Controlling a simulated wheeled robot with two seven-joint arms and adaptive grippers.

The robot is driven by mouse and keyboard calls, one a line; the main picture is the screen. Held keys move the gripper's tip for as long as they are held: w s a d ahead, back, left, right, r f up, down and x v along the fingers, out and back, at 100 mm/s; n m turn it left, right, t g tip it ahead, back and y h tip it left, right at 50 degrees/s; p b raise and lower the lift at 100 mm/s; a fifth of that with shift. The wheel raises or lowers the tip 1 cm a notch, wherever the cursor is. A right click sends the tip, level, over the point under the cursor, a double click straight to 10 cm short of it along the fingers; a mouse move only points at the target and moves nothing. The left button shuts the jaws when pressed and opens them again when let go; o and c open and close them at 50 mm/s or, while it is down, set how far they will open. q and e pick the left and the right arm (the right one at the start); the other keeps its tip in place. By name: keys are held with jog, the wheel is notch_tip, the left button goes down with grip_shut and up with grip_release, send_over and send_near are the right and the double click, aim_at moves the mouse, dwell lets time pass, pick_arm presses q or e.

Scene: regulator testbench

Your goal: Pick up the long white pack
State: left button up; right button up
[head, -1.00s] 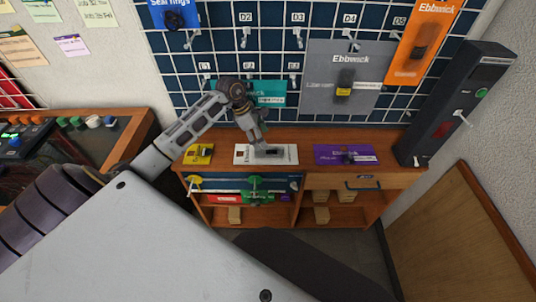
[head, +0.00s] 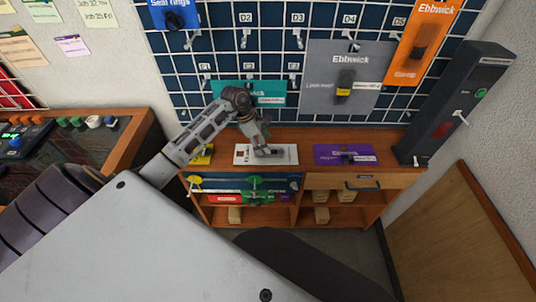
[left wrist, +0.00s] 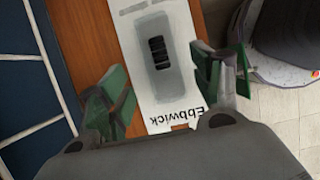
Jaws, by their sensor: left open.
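The long white pack (head: 281,155) lies flat on the wooden shelf top, between a yellow pack and a purple pack. My left gripper (head: 263,150) is over it in the head view and hides part of it. In the left wrist view the white pack (left wrist: 158,50), with a dark ribbed part in a grey window and the word Ebbwick, runs lengthwise between the two green fingers of my left gripper (left wrist: 167,95). The fingers are apart, one on each side of the pack. I cannot tell whether they touch it. My right gripper is out of view.
A yellow pack (head: 203,156) lies left of the white pack, partly behind my arm. A purple pack (head: 345,155) lies to the right. The pegboard grid (head: 215,45) with hanging packs rises behind the shelf top (head: 380,140). A black device (head: 455,105) stands at the right end.

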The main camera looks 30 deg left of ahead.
pick_arm(q)
jog(key=shift+x, duration=1.9)
jog(key=shift+s, duration=0.1)
jog(key=c, duration=1.1)
